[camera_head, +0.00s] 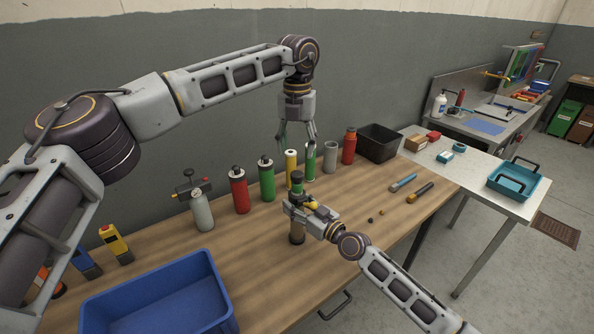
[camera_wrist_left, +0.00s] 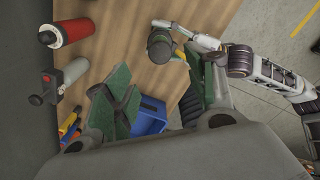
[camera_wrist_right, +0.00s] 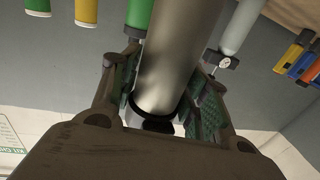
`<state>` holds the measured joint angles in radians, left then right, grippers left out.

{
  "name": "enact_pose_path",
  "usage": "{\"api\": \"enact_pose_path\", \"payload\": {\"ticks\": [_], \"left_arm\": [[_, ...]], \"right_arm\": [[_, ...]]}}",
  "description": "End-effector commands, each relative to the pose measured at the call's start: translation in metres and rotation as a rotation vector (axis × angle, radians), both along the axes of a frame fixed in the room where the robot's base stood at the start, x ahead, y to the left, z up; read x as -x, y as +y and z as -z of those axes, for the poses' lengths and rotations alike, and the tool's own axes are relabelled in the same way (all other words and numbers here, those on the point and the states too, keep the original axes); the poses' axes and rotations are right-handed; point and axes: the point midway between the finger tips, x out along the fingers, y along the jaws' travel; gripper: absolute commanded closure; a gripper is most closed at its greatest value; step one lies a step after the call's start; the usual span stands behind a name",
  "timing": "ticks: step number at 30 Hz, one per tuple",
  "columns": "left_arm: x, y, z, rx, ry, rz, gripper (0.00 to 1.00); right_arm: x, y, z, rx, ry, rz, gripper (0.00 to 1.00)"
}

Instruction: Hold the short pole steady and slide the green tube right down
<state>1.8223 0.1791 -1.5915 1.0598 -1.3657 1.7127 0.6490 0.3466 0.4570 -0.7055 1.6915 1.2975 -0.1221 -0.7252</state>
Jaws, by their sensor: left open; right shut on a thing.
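The short pole (camera_head: 297,236) stands upright on the wooden table, and its metallic body (camera_wrist_right: 174,55) fills the right wrist view. My right gripper (camera_head: 303,208) is shut around its upper part. My left gripper (camera_head: 298,143) is open and empty, pointing down, above and behind the pole, touching nothing I can make out.
A row of coloured cylinders stands behind the pole, including a green bottle (camera_head: 267,182), a yellow one (camera_head: 291,166) and another green one (camera_head: 310,163). A blue bin (camera_head: 160,300) is at front left, a black bin (camera_head: 378,142) at back right. Tools (camera_head: 420,190) lie at right.

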Motion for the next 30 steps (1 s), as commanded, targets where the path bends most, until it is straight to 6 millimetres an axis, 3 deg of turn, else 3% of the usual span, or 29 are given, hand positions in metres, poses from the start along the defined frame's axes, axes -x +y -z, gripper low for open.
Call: {"api": "enact_pose_path", "payload": {"ticks": [16, 30], "left_arm": [[0.0, 0.0, 0.07, 0.0, 0.002, -0.001, 0.44], [0.0, 0.0, 0.084, 0.0, -0.001, -0.001, 0.44]], "right_arm": [[0.0, 0.0, 0.0, 0.0, 0.001, -0.001, 0.9], [0.0, 0.0, 0.0, 0.001, 0.001, -0.001, 0.9]]}}
